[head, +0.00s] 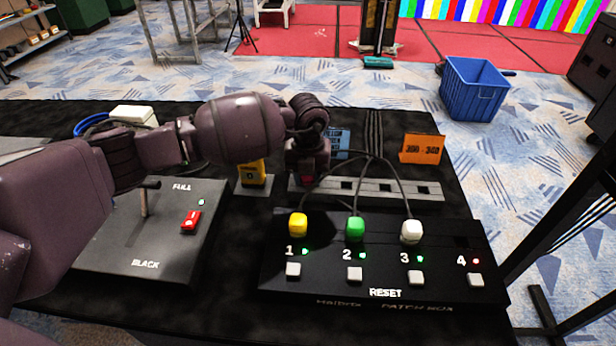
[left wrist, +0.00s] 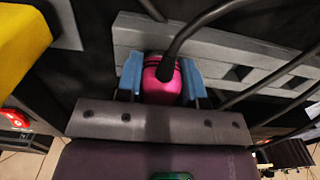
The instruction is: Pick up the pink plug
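The pink plug (left wrist: 161,80) sits between the two blue finger pads of my left gripper (left wrist: 162,82) in the left wrist view. Both pads appear to touch its sides, and a dark cable runs up from it. In the head view my left gripper (head: 308,178) points down at the left end of the grey slotted rail (head: 429,190), and only a bit of pink shows there. The rail is behind the plug in the left wrist view (left wrist: 225,62). Whether the plug is still seated in a slot is hidden. My right gripper is not in view.
The patch box (head: 450,257) holds yellow (head: 298,224), green (head: 355,228) and white (head: 411,231) plugs at 1 to 3. Light 4 is red. A lever box (head: 160,235) stands left, a yellow block (head: 251,174) beside the gripper, and an orange sign (head: 422,149) right.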

